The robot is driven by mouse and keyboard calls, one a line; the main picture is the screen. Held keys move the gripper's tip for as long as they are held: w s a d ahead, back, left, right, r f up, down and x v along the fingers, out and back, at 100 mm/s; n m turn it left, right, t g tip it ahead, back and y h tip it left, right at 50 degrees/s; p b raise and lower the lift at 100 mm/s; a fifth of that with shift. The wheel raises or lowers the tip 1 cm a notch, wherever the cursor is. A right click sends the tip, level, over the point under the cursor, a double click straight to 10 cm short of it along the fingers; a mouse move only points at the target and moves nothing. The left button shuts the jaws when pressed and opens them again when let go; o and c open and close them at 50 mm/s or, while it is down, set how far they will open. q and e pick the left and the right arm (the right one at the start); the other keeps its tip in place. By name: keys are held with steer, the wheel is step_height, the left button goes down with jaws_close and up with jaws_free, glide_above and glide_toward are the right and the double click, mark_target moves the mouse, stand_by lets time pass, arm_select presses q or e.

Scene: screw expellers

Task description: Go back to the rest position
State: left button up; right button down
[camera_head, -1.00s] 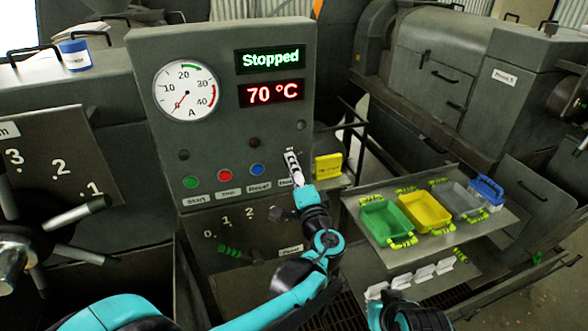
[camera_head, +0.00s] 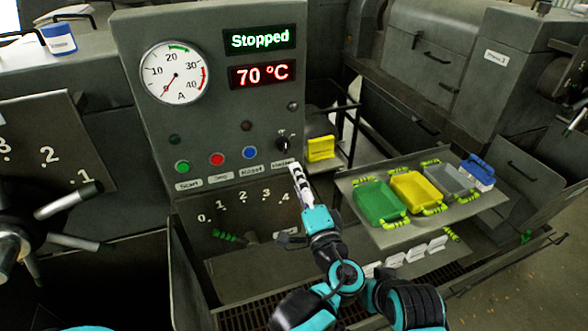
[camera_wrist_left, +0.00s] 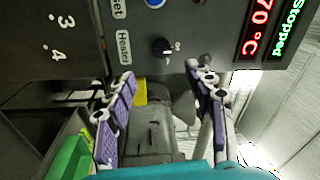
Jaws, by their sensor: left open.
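The control panel (camera_head: 215,95) stands in front of me, with a black rotary knob (camera_head: 283,143) at its lower right. My left gripper (camera_head: 297,172) is just below the knob in the head view and apart from it. In the left wrist view the knob (camera_wrist_left: 163,48) shows beyond the two spread fingers of the left gripper (camera_wrist_left: 160,74), with nothing between them. A dark and teal part of my own body shows at the bottom of the head view. My right gripper cannot be made out.
A tray table (camera_head: 345,186) at right bears green (camera_head: 378,202), yellow (camera_head: 418,191) and grey (camera_head: 449,180) bins and a blue container (camera_head: 477,170). A yellow box (camera_head: 320,148) sits beside the panel. A handwheel (camera_head: 12,243) is at left. The displays read "Stopped" and "70 °C".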

arm_select(q)
steer(key=shift+s+d, duration=0.1)
steer(key=shift+s, duration=0.25)
steer(key=s+a+f+n+g+b, duration=0.1)
steer(key=s+a+f+n+g, duration=0.25)
steer(key=a+f, duration=0.45)
steer(key=s+a+f+n+g+b, duration=0.1)
steer(key=s+a+f+n+g, duration=0.25)
steer(key=a, duration=0.85)
steer(key=s+a+f+n+g+h+b, duration=0.1)
steer(key=s+f+n+g+h, duration=0.3)
steer(key=s+f, duration=0.3)
steer(key=s+n+h, duration=0.1)
steer(key=s, duration=0.1)
steer(key=shift+s+f+n, duration=0.15)
steer(key=shift+s+n, duration=0.15)
steer(key=shift+a, duration=0.1)
